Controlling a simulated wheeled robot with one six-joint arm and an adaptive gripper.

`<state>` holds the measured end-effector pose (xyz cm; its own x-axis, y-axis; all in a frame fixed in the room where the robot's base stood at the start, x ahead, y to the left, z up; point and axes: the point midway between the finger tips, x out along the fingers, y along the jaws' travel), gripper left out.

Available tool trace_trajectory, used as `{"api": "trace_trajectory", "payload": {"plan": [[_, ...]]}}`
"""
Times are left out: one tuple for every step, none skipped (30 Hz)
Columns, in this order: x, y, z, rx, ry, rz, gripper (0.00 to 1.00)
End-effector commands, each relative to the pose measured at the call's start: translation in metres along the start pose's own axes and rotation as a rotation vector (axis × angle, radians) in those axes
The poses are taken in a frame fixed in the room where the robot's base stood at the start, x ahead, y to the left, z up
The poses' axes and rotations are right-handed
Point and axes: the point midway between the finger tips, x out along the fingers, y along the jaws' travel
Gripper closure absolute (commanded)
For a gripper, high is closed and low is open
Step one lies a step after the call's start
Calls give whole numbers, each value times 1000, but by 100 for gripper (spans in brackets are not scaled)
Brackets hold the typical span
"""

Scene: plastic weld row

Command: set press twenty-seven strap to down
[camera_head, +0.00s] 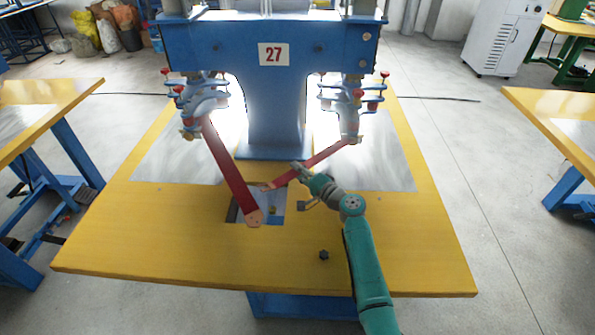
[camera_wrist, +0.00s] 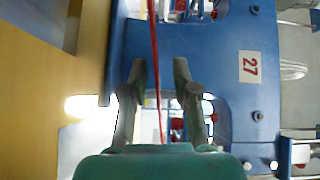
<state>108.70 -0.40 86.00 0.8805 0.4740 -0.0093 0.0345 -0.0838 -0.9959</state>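Press twenty-seven is a blue machine with a "27" plate (camera_head: 273,54) on its beam, standing on a yellow table. Two red straps hang from its heads. The left strap (camera_head: 228,170) slopes down from the left head to a wide end near the table's front. The right strap (camera_head: 318,160) slopes down leftward from the right head. My gripper (camera_head: 297,168) is at the right strap, overlapping its middle. In the wrist view my gripper (camera_wrist: 160,65) has its fingers apart, with a thin red strap (camera_wrist: 154,45) seen edge-on between them. Contact cannot be told.
The yellow table (camera_head: 160,240) has a metal plate (camera_head: 272,207) near the straps' lower ends and a dark knob (camera_head: 324,255) in front. Other yellow tables stand at left (camera_head: 45,95) and right (camera_head: 540,100). The table's front left is clear.

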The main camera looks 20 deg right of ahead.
Motion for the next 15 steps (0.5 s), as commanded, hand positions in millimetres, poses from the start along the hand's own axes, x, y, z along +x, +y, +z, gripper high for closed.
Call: {"api": "trace_trajectory", "payload": {"plan": [[2, 0, 0, 0, 0, 0, 71], [2, 0, 0, 0, 0, 0, 71], [3, 0, 0, 0, 0, 0, 71], [3, 0, 0, 0, 0, 0, 71], [3, 0, 0, 0, 0, 0, 71], [3, 0, 0, 0, 0, 0, 71], [3, 0, 0, 0, 0, 0, 71], [3, 0, 0, 0, 0, 0, 71], [3, 0, 0, 0, 0, 0, 71], [3, 0, 0, 0, 0, 0, 76], [3, 0, 0, 0, 0, 1, 83], [2, 0, 0, 0, 0, 1, 93], [2, 0, 0, 0, 0, 1, 100], [2, 0, 0, 0, 0, 1, 100], [2, 0, 0, 0, 0, 1, 100]]}}
